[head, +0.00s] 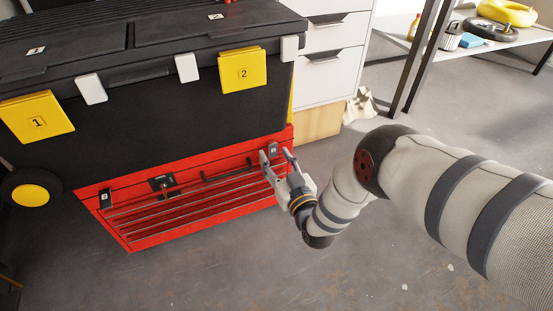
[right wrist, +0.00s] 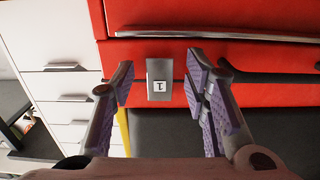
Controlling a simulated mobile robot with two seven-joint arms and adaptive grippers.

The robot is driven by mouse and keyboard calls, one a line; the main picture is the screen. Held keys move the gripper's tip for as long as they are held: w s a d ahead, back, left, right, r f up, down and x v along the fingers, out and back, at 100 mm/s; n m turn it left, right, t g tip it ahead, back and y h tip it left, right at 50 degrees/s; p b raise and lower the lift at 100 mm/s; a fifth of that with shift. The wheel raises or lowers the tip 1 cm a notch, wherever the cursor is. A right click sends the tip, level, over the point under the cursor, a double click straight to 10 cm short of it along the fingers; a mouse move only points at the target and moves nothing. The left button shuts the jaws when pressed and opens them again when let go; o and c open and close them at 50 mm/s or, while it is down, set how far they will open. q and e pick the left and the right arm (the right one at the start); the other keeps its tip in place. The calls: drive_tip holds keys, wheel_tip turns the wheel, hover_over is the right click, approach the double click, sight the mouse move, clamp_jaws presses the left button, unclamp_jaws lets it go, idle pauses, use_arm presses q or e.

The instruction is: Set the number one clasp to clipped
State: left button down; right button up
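The clasp marked 1 is a small grey block (right wrist: 159,78) at the right end of the red tool chest (head: 210,207); it also shows in the head view (head: 273,149). Whether it is clipped, I cannot tell. My right gripper (head: 276,158) is open in front of it. In the right wrist view the clasp appears between the spread fingers (right wrist: 160,66), with a gap on both sides. My left gripper is not in view.
The black toolbox (head: 180,120) stands above the chest. It has a yellow latch marked 1 (head: 37,117), a yellow latch marked 2 (head: 243,69) and white catches. White drawers (head: 330,70) stand behind. The floor (head: 400,260) in front is mostly clear.

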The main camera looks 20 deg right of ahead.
drive_tip(key=shift+s, duration=0.1)
drive_tip(key=s, duration=1.1)
drive_tip(key=shift+s+d, duration=0.2)
drive_tip(key=shift+s, duration=0.2)
